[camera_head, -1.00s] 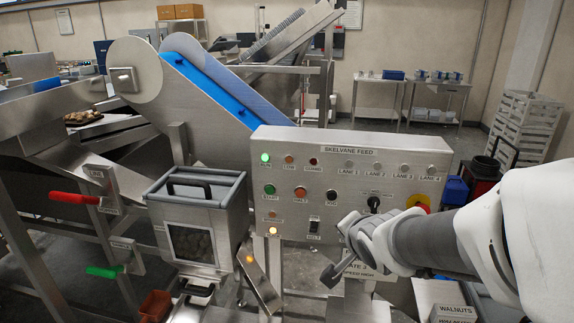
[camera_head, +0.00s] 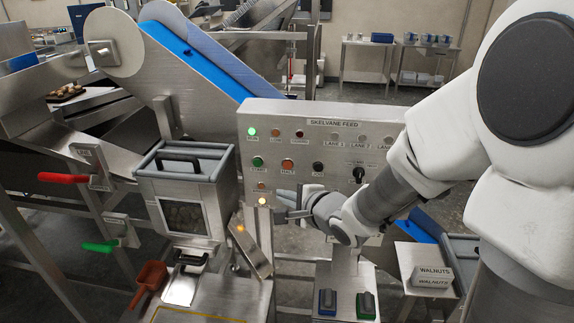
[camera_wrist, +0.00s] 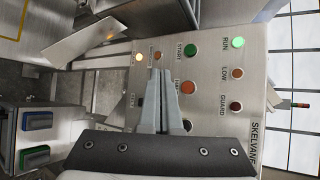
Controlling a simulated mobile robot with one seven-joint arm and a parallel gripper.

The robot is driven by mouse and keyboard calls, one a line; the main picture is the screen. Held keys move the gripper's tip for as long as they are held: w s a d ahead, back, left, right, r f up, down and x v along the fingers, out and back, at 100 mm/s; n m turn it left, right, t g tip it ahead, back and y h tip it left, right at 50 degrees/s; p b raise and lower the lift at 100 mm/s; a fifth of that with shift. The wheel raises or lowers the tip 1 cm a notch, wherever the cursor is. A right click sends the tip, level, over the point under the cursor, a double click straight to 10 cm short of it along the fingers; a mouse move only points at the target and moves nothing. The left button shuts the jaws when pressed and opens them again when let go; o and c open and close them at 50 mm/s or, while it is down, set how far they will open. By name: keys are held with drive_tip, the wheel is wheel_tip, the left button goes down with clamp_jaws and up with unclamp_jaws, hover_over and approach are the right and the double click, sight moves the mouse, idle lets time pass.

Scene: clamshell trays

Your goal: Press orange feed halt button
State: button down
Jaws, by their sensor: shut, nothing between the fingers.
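The SKELVANE FEED panel (camera_head: 262,112) is a grey metal box with rows of lamps and buttons. The orange-red HALT button (camera_head: 288,164) sits in its middle row, between the green START button (camera_head: 257,162) and a black button (camera_head: 318,168). My gripper (camera_head: 282,201) is shut and empty, in front of the panel's lower part, below HALT in the head view. In the wrist view the closed fingertips (camera_wrist: 160,73) lie just left of the HALT button (camera_wrist: 188,87) and partly cover its label. I cannot tell the gap to the panel; no contact with HALT shows.
A lit green RUN lamp (camera_head: 252,131) is at the panel's top left. A hopper (camera_head: 150,205) with a window stands left of the panel. A tilted metal plate (camera_head: 252,252) is below. My arm hides the panel's right side.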

sight(288, 165)
drive_tip(key=shift+w+d+p, duration=0.2)
drive_tip(key=shift+w+d, duration=0.1)
drive_tip(key=shift+w, duration=1.1)
drive_tip(key=shift+w+d+p, duration=0.15)
drive_tip(key=shift+w+d, duration=0.1)
drive_tip(key=shift+w, duration=1.15)
drive_tip(key=shift+w+d+p, duration=0.2)
drive_tip(key=shift+w+d, duration=0.1)
drive_tip(key=shift+w, duration=1.1)
drive_tip(key=shift+w, duration=0.1)
drive_tip(key=shift+w+r+p, duration=0.1)
drive_tip(key=shift+p, duration=0.3)
drive_tip(key=shift+w, duration=0.25)
drive_tip(key=shift+w+d+p, duration=0.15)
drive_tip(key=shift+w+p, duration=0.25)
drive_tip(key=shift+p, duration=0.15)
drive_tip(key=shift+s, duration=0.85)
